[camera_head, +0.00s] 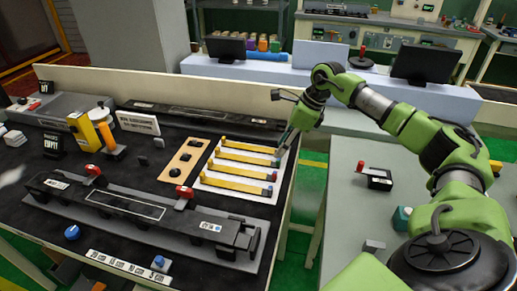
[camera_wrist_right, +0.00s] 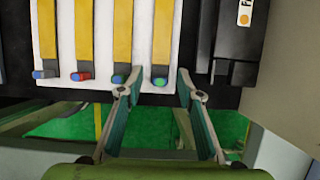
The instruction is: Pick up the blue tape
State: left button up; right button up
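Several yellow strips with coloured ends lie side by side on a white board (camera_head: 207,182) on the dark table. Which one is the blue tape is not certain. My right gripper (camera_head: 284,146) is at the board's far right corner. In its wrist view the fingers (camera_wrist_right: 159,76) are open, on either side of the green end; contact cannot be told.
A long black trim part (camera_head: 130,208) with red clamps lies in front. A grey table (camera_head: 345,215) is at the right, across a green-floored gap.

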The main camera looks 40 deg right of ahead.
grip_shut()
jog(key=shift+r, duration=0.15)
